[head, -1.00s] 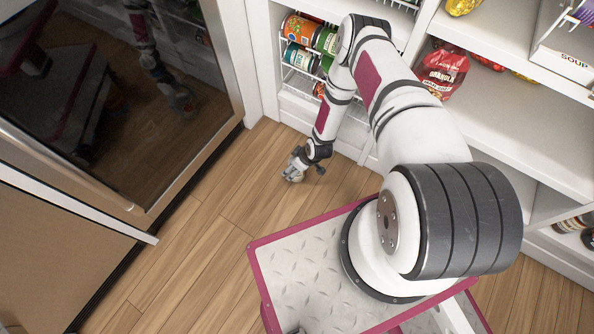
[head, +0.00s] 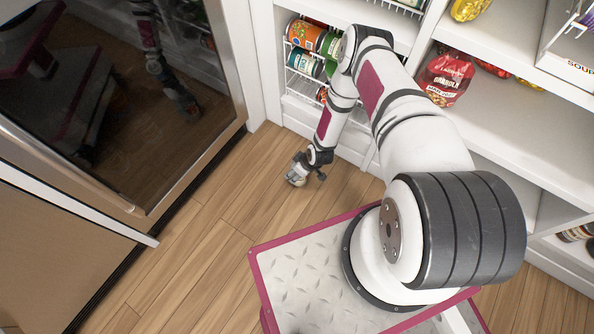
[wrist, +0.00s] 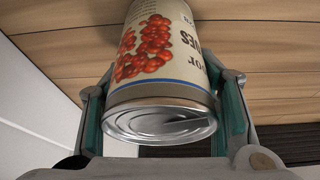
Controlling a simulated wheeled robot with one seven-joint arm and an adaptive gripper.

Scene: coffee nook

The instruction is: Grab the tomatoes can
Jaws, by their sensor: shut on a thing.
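The tomatoes can (wrist: 158,58) is cream-coloured with red tomatoes and dark lettering on its label. It fills the middle of the wrist view, its bare metal end facing the camera. My gripper (wrist: 162,105) is shut on it, with a green-padded finger along each side. In the head view my gripper (head: 298,171) is low over the wooden floor, in front of the shelving. The can is too small and covered to make out clearly there.
A wire rack (head: 300,75) holding several cans stands in the white shelving behind my arm. A red granola bag (head: 446,76) sits on a shelf to the right. A dark glass-fronted appliance (head: 100,90) stands at left. Bare wooden floor (head: 215,240) lies between.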

